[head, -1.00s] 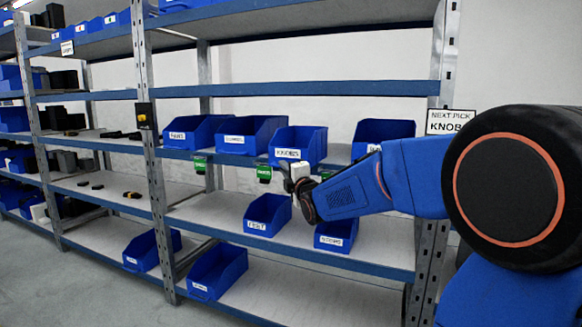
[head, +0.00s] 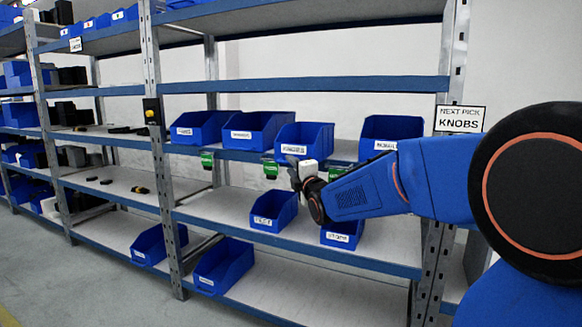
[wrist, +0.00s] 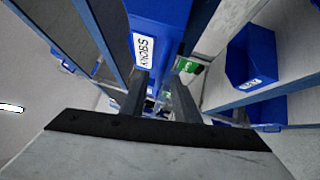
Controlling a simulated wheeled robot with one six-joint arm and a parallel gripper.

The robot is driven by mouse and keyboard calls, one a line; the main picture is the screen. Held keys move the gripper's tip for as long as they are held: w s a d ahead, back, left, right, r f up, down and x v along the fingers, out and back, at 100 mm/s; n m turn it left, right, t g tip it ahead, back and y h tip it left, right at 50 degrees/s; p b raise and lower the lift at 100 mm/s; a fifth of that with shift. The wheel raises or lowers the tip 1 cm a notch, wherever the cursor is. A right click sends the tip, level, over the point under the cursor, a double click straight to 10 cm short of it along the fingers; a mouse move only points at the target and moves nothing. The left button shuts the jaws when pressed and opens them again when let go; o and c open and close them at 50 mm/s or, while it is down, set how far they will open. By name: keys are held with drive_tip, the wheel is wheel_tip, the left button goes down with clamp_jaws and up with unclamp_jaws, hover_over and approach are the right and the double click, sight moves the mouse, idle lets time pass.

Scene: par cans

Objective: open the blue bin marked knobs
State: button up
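The blue knobs bin (head: 304,138) stands on the upper middle shelf, third from the left, its labelled front at the shelf edge. In the wrist view, the bin (wrist: 160,12) is at top centre, with its white KNOBS label (wrist: 143,51) readable sideways. My gripper (head: 296,176) is just below and in front of this bin in the head view. In the wrist view, my gripper (wrist: 160,88) has two dark fingers standing apart with a gap between them and nothing clearly held. The fingertips look close to the label, but I cannot tell whether they touch the bin.
Blue bins (head: 256,130) flank it on the same shelf. Green tags (head: 271,169) hang at the shelf edge. More bins (head: 274,211) stand on the shelf below. A NEXT PICK KNOBS sign (head: 460,118) is on the right post. A metal upright (head: 158,150) stands at left.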

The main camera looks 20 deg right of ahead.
drive_tip(key=s+f, duration=0.2)
drive_tip(key=s, duration=1.4)
drive_tip(key=shift+f, duration=0.1)
drive_tip(key=s+f+m+g+h, duration=0.1)
drive_tip(key=s+f+m+g, duration=0.6)
drive_tip(key=s+f+m, duration=0.5)
drive_tip(key=s+a+f+m+g, duration=0.2)
drive_tip(key=s+f, duration=0.3)
drive_tip(key=s, duration=0.3)
drive_tip(key=s+a+f+m+g+y, duration=0.1)
drive_tip(key=s+f+m+g, duration=0.4)
drive_tip(key=s, duration=0.4)
drive_tip(key=shift+a+f+m+g, duration=0.3)
drive_tip(key=shift+a, duration=0.05)
